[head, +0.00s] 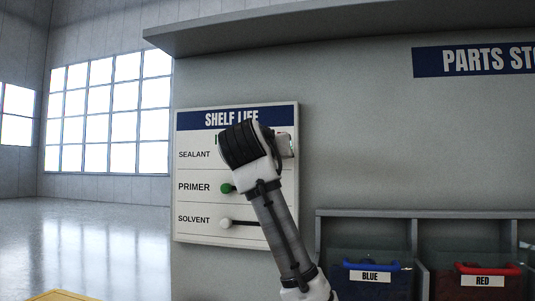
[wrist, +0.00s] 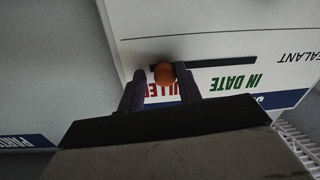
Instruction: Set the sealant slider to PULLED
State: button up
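The SHELF LIFE board (head: 195,234) hangs on the wall in the head view, with rows for sealant, primer and solvent. My arm covers most of the sealant row there, and the sealant knob is hidden. In the wrist view, upside down, the orange sealant knob (wrist: 165,73) sits on its dark slot (wrist: 225,65), by the red PULLED label (wrist: 160,90) and away from the green IN DATE label (wrist: 237,83). My gripper (wrist: 160,76) is open around the knob. The right finger looks close to or touching it; a small gap shows at the left finger.
The green primer knob (head: 227,188) and white solvent knob (head: 225,223) sit at the left of their slots below. A shelf (head: 330,25) juts out above. Blue (head: 370,275) and red (head: 478,280) labelled bins stand at lower right.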

jog(key=shift+o, duration=0.9)
jog(key=shift+d, duration=0.1)
jog(key=s+a+b, duration=0.2)
jog(key=s+b, duration=0.2)
jog(key=s, duration=0.9)
jog(key=shift+s, duration=0.35)
